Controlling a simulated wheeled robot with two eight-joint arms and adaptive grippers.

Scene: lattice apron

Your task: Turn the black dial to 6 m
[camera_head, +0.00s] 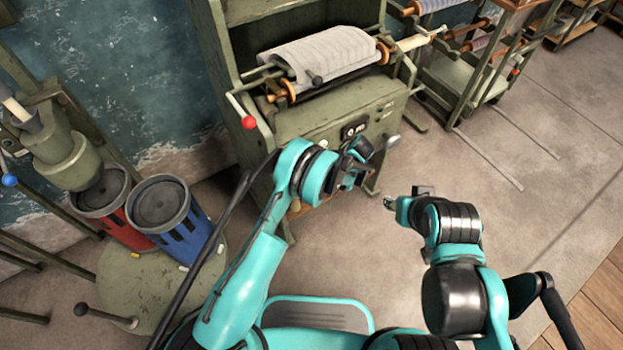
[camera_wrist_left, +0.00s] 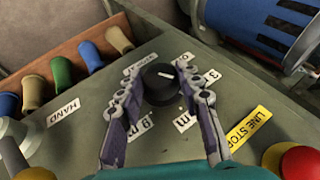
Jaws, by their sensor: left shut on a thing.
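The black dial (camera_wrist_left: 160,84) sits on a grey-green panel in the left wrist view, with white number labels around it. A pale pointer line on its top points toward the right, near a label reading 3. Other labels are tilted or partly covered by my fingers. My left gripper (camera_wrist_left: 161,92) is shut on the dial, one finger on each side.
A red-knobbed lever (camera_head: 248,122) is left of my left wrist. Blue (camera_head: 185,232) and red bins (camera_head: 105,195) stand left.

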